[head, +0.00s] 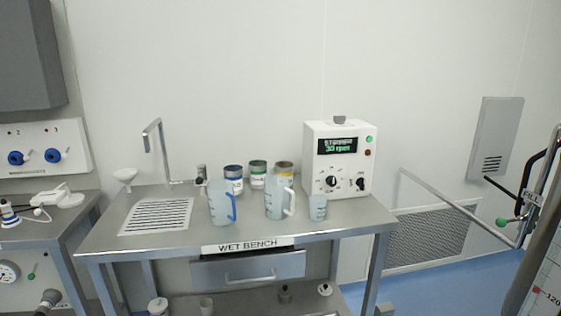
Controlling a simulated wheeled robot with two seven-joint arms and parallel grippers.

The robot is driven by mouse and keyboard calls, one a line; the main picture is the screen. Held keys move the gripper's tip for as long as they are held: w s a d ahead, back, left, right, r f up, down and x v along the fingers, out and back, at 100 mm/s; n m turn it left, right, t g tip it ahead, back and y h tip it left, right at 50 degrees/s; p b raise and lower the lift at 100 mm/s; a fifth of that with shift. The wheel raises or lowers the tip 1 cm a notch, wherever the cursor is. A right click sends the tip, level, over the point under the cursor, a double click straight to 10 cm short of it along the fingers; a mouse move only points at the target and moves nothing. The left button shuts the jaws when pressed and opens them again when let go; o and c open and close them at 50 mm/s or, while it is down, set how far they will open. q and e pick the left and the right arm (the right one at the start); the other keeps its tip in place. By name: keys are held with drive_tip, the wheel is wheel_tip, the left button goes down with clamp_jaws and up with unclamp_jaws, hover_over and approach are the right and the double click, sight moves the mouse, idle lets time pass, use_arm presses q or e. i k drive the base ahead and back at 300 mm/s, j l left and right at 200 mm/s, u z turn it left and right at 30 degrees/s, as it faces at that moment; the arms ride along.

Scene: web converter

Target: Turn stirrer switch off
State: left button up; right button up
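The stirrer unit (352,174) is a white box at the right end of the steel wet bench, against the wall. Its dark display (337,145) shows green text that seems to read "STIRRER" and "30 rpm". Below the display are two dark knobs, a left one (331,181) and a right one (361,183). A green light or button (369,139) and a red one (367,153) sit at the upper right of its front. Which control is the switch is too small to tell. Neither of my grippers is in view.
The wet bench (240,240) holds a blue-handled jug (220,203), a white-handled jug (275,199), a small beaker (318,208) in front of the stirrer, and several tins behind. A tap (160,150) and drain grate (157,215) are at left. Blue floor (450,290) is open at right.

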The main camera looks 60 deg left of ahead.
sight(360, 181)
drive_tip(key=u, duration=1.6)
drive_tip(key=i+u, duration=0.2)
drive_tip(key=i, duration=0.3)
